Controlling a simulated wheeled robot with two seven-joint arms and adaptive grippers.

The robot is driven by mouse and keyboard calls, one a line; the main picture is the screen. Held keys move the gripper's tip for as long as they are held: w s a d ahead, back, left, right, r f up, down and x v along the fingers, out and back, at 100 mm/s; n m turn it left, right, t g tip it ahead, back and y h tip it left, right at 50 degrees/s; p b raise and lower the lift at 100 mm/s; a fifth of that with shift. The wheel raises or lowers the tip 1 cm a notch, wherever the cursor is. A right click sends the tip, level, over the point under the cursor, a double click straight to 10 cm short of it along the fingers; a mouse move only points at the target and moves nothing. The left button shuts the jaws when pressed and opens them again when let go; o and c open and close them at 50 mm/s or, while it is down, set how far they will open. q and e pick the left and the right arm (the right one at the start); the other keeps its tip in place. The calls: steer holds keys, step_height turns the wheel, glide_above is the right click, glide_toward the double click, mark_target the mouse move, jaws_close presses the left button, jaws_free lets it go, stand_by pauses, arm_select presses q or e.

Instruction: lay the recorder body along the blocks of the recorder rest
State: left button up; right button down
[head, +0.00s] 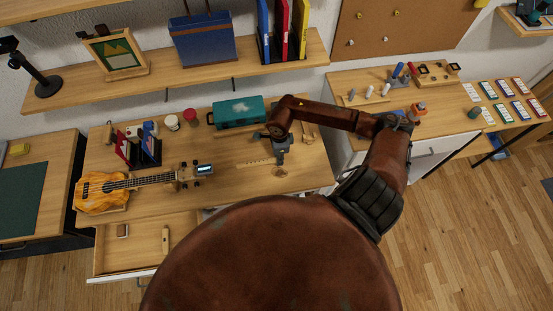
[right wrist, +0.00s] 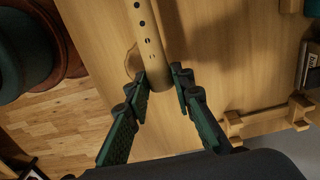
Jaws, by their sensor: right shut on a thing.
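The recorder body (right wrist: 150,45), a pale wooden tube with dark finger holes, runs up out of the right wrist view. My right gripper (right wrist: 164,77) is shut on it near its rounded near end. In the head view the recorder body (head: 254,163) points left from my right gripper (head: 279,160), over the desk. Whether it touches the desk is unclear. The recorder rest (right wrist: 266,117), with wooden blocks, is at the lower right of the right wrist view, apart from the recorder. In the head view it (head: 308,132) is right of the gripper, partly behind my arm. My left gripper is not in view.
A ukulele (head: 100,190) lies on the desk's left side. An open drawer (head: 145,250) is in front. Bare desk surface lies left of the gripper.

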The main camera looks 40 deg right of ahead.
steer(key=shift+w+d+f, duration=0.1)
steer(key=shift+w+f, duration=0.55)
steer(key=shift+f, duration=0.15)
step_height(320, 180, down, 3)
steer(key=shift+w+f, duration=0.15)
steer(key=shift+f, duration=0.1)
steer(key=c, duration=1.7)
jaws_free()
steer(key=shift+r, duration=0.25)
step_height(320, 180, up, 12)
steer(key=shift+f, duration=0.1)
